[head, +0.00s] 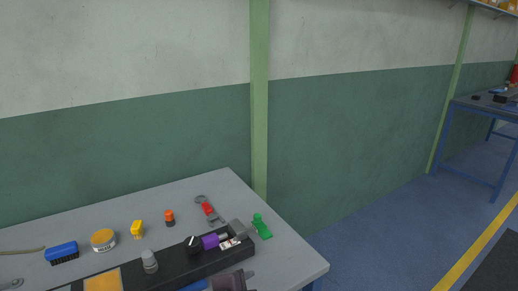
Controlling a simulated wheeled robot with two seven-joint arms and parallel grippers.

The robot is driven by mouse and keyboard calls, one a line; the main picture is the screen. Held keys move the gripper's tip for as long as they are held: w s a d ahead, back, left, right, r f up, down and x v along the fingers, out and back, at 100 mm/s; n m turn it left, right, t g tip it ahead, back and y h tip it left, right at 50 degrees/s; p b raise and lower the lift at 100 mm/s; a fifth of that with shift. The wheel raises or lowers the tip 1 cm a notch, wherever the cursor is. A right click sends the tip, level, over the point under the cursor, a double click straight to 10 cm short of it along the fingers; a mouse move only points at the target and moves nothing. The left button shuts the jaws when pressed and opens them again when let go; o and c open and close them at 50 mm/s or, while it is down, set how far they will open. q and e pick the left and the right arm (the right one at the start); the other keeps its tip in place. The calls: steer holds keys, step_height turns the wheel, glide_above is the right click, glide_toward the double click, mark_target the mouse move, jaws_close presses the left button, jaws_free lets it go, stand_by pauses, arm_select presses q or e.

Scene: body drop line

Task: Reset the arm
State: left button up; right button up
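Neither of my grippers can be made out in the head view, and no arm of mine is clearly visible. A grey-topped workbench (290,262) fills the lower part of the view, with tools and small items on it. A long black tray (178,265) lies along its front, holding a purple item (210,241), a grey-capped item (149,262) and an orange-yellow block (103,281). A dark object (232,282) is cut off by the bottom edge.
On the bench are a blue brush (61,253), a round tin (103,240), a yellow item (138,229), an orange item (169,217), a red-handled tool (207,210) and a green clamp (262,227). A wall stands behind. Blue floor is clear toward another bench (480,108).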

arm_select(q)
steer(key=s+a+f+n+g+y, duration=0.2)
steer(key=s+a+f+n+g, duration=0.1)
steer(key=s+a+f+n, duration=0.45)
steer(key=s+a+f+n+g+y, duration=0.2)
steer(key=s+a+f+n+g, duration=0.15)
steer(key=s+a+n, duration=0.55)
step_height(320, 180, down, 31)
steer(key=m+b, duration=0.1)
steer(key=b, duration=0.2)
steer(key=s+a+f+g+b, duration=0.1)
steer(key=s+a+f, duration=0.1)
steer(key=s+f, duration=0.8)
steer(key=s+a+f+g+b, duration=0.1)
steer(key=s+a+f+b, duration=0.1)
steer(key=s+f, duration=0.8)
step_height(320, 180, down, 2)
steer(key=shift+s+a+f+y, duration=0.15)
steer(key=shift+s+a+y, duration=0.1)
steer(key=shift+s+y, duration=0.1)
steer(key=shift+m, duration=0.25)
